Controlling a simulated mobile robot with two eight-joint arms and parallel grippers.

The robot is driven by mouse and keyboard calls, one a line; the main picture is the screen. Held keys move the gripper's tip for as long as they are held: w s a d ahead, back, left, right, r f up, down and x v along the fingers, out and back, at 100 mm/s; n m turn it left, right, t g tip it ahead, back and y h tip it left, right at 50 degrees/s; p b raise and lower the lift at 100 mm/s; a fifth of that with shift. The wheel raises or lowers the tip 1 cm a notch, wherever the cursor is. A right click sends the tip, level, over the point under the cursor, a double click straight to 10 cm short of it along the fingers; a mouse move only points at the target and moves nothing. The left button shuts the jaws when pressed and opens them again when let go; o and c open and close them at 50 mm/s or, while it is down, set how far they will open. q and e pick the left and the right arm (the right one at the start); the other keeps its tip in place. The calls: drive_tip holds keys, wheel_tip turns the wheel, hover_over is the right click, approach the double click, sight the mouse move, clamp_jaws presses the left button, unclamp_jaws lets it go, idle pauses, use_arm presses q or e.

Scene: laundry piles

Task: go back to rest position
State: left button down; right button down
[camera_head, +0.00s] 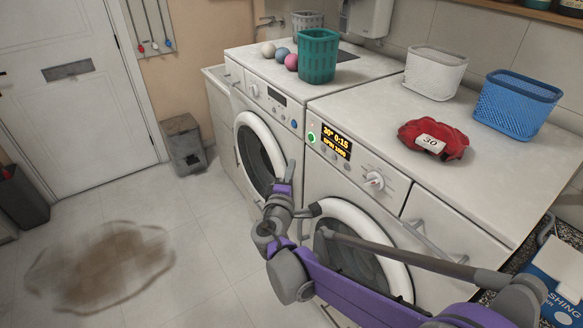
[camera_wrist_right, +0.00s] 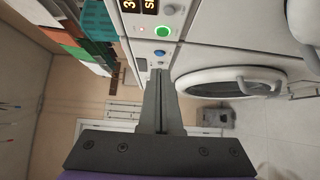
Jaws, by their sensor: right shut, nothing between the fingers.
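My right arm comes in from the lower right of the head view, bent in front of the two washing machines. My right gripper (camera_head: 290,166) is up near the gap between the machines' fronts, and nothing is in it. In the right wrist view the fingers (camera_wrist_right: 159,76) are shut together and empty, below a green-lit button (camera_wrist_right: 161,31). My left gripper is not in view.
The right washing machine (camera_head: 408,238) has a lit display (camera_head: 336,140); the left one (camera_head: 262,150) stands beside it. On top are a green basket (camera_head: 318,56), a white basket (camera_head: 434,72), a blue basket (camera_head: 516,104) and a red cloth bundle (camera_head: 433,139). Open floor lies left.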

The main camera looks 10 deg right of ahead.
drive_tip(key=shift+s, duration=0.1)
idle(0.4)
drive_tip(key=s+d+f+m+g+p, duration=0.2)
drive_tip(key=s+d+f+m+g, duration=0.2)
drive_tip(key=s+d+m+g, duration=0.55)
drive_tip(key=s+a+f+m+g+y, duration=0.1)
drive_tip(key=s+a+f+m+y, duration=0.1)
drive_tip(key=s, duration=1)
drive_tip(key=s+a+f+m+y+p, duration=0.1)
drive_tip(key=s+f, duration=0.5)
drive_tip(key=s, duration=0.6)
drive_tip(key=a+m+y, duration=0.1)
drive_tip(key=a+y, duration=0.1)
drive_tip(key=y, duration=0.1)
drive_tip(key=shift+g+y, duration=0.35)
drive_tip(key=shift+y, duration=0.05)
